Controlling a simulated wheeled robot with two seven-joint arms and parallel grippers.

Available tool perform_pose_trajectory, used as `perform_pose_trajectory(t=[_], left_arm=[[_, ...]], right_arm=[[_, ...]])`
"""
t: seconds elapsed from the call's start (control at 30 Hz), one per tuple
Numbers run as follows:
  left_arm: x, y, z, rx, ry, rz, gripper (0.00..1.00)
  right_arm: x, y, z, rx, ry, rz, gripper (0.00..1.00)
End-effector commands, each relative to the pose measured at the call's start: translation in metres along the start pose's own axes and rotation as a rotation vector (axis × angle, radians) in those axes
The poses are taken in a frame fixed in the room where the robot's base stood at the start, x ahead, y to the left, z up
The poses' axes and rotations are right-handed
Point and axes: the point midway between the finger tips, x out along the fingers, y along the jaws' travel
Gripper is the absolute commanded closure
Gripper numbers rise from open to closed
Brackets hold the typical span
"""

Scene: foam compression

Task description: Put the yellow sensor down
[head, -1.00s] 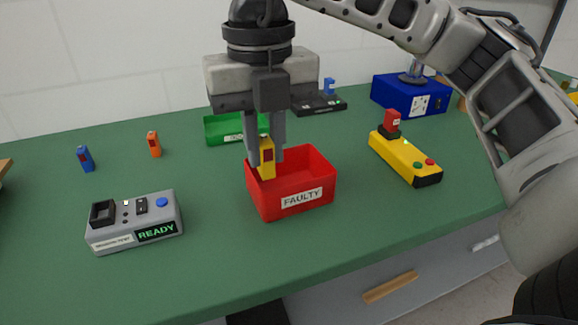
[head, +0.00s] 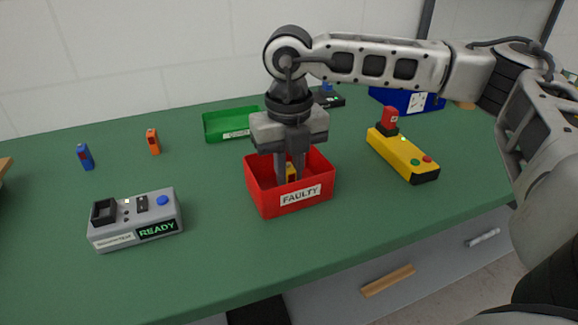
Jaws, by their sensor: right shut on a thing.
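The yellow sensor (head: 291,173) is inside the red bin labelled FAULTY (head: 262,203), partly hidden by the fingers and the bin's front wall. My right gripper (head: 289,177) points straight down into the bin and is shut on the yellow sensor. I cannot tell whether the sensor touches the bin floor. My left gripper is not in view.
A grey tester reading READY (head: 136,219) stands at the left front. A blue sensor (head: 85,157) and an orange sensor (head: 153,141) stand behind it. A green tray (head: 222,127) is behind the bin.

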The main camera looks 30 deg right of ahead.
Motion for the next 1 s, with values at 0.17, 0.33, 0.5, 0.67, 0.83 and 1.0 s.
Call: perform_pose_trajectory(t=[0.17,0.33,0.5,0.67,0.83,1.0], left_arm=[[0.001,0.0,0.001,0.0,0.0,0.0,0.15],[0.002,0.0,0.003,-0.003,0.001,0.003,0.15],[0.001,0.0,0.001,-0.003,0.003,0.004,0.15],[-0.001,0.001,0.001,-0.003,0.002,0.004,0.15],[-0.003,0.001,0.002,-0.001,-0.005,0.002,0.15],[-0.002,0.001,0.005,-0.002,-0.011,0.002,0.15]], right_arm=[[0.0,0.0,0.0,0.0,0.0,0.0,1.0],[0.003,0.0,0.0,0.0,0.0,0.0,0.73],[0.003,0.0,0.0,0.0,0.0,0.0,0.62],[0.002,0.0,0.0,0.0,0.0,0.0,0.62],[-0.012,0.001,0.001,0.0,-0.004,0.002,0.62],[-0.048,0.001,0.001,-0.001,-0.005,0.003,0.62]])
